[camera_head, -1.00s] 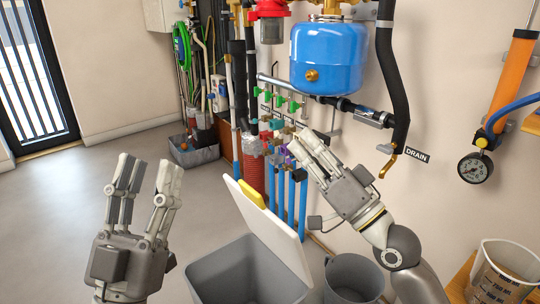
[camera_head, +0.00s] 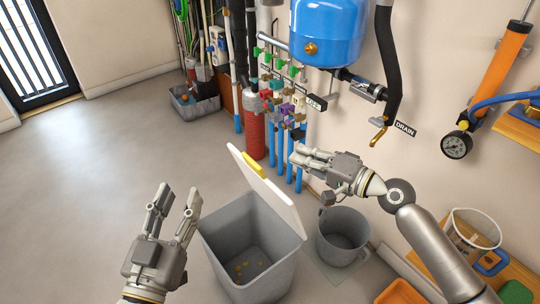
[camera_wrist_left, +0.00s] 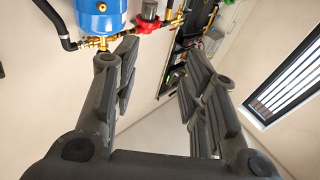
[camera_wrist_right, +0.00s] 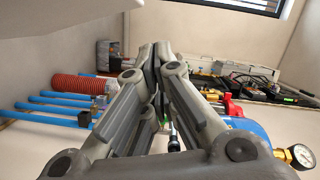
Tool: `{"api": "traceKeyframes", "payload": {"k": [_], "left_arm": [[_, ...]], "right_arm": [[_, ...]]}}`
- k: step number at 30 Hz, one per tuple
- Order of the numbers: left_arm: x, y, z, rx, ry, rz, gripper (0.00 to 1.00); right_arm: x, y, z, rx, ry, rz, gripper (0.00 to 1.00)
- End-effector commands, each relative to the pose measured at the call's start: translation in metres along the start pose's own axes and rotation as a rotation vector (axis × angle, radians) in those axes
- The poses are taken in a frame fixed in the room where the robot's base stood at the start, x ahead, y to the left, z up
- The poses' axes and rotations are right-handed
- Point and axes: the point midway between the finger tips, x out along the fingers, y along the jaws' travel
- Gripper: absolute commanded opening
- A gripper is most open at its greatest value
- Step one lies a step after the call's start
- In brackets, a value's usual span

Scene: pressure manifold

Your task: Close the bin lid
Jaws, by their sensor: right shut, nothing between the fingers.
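The grey bin (camera_head: 228,240) stands on the floor, open, with several small yellowish bits on its bottom. Its white lid (camera_head: 272,190) is raised, leaning up along the bin's wall side, with a yellow tab (camera_head: 254,165) at its upper edge. My left gripper (camera_head: 174,205) is open and empty, left of the bin, fingers pointing up; its spread fingers also show in the left wrist view (camera_wrist_left: 160,85). My right gripper (camera_head: 298,158) is shut and empty, just right of the lid's upper part and apart from it by what I can see. Its closed fingers show in the right wrist view (camera_wrist_right: 150,60).
A grey bucket (camera_head: 343,235) stands right of the bin below my right arm. Behind are blue pipes (camera_head: 288,175), a manifold with coloured valves (camera_head: 280,95) and a blue tank (camera_head: 327,35). A wooden bench (camera_head: 425,270) is at right. The floor at left is clear.

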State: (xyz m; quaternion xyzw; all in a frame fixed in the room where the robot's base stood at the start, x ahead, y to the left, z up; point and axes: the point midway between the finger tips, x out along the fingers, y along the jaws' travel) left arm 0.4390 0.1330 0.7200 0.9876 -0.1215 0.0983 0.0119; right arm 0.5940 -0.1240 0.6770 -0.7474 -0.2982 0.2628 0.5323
Motion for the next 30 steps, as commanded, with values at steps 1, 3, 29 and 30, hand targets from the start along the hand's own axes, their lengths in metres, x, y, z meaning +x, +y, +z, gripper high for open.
{"api": "traceKeyframes", "payload": {"k": [1, 3, 29, 30], "left_arm": [[0.000, 0.000, -0.002, 0.000, 0.012, 0.001, 0.40], [0.000, 0.001, -0.007, -0.001, 0.042, 0.003, 0.40], [0.000, 0.003, -0.022, -0.003, 0.119, 0.006, 0.40], [0.000, 0.003, -0.022, -0.003, 0.119, 0.006, 0.40]], "right_arm": [[0.011, -0.001, 0.000, 0.000, 0.000, -0.004, 0.00], [0.026, -0.001, 0.000, 0.000, 0.001, -0.004, 0.00], [0.072, -0.001, 0.039, -0.002, 0.000, -0.001, 0.00], [0.072, -0.001, 0.039, -0.002, 0.000, -0.001, 0.00]]}}
